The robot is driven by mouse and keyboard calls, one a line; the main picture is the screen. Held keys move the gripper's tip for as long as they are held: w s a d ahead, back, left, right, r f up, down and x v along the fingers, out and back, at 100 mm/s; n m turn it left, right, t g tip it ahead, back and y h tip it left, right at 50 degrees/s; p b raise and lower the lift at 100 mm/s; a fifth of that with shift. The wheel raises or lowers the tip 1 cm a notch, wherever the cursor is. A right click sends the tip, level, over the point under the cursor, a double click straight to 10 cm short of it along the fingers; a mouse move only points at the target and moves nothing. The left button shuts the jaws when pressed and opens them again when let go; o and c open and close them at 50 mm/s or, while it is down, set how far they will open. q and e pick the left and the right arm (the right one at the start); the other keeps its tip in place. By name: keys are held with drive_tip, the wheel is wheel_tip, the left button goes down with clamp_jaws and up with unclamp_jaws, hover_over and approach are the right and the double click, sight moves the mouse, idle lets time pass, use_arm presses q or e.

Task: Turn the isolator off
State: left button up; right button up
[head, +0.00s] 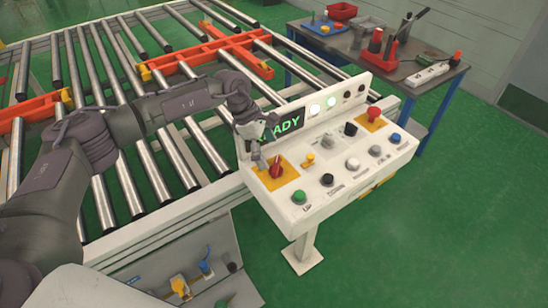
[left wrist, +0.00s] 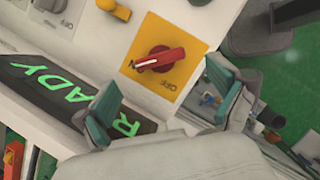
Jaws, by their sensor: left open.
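The isolator is a red rotary handle (head: 276,168) on a yellow plate (head: 286,178) at the left end of the white control panel. In the left wrist view the red handle (left wrist: 160,60) lies nearly crosswise on the yellow plate (left wrist: 192,46). Its white-marked end points at a partly covered label that seems to read ON; OFF is printed below the handle. My left gripper (head: 254,146) is just above and behind the handle, open and empty. Its two fingers (left wrist: 163,80) are apart, toward the lower side of the plate, not visibly touching the handle. My right gripper is out of view.
The panel has a lit READY display (head: 289,123), a green button (head: 299,196), other buttons and a red knob on yellow (head: 373,114). A roller conveyor (head: 128,178) lies to the left. A tool bench (head: 410,72) stands back right. Green floor is clear at right.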

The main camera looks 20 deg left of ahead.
sight(275, 164)
use_arm(q)
drive_tip(key=shift+p+x, duration=0.5)
drive_tip(key=shift+x, duration=1.9)
drive_tip(key=c, duration=1.1)
drive_tip(key=shift+c, duration=0.2)
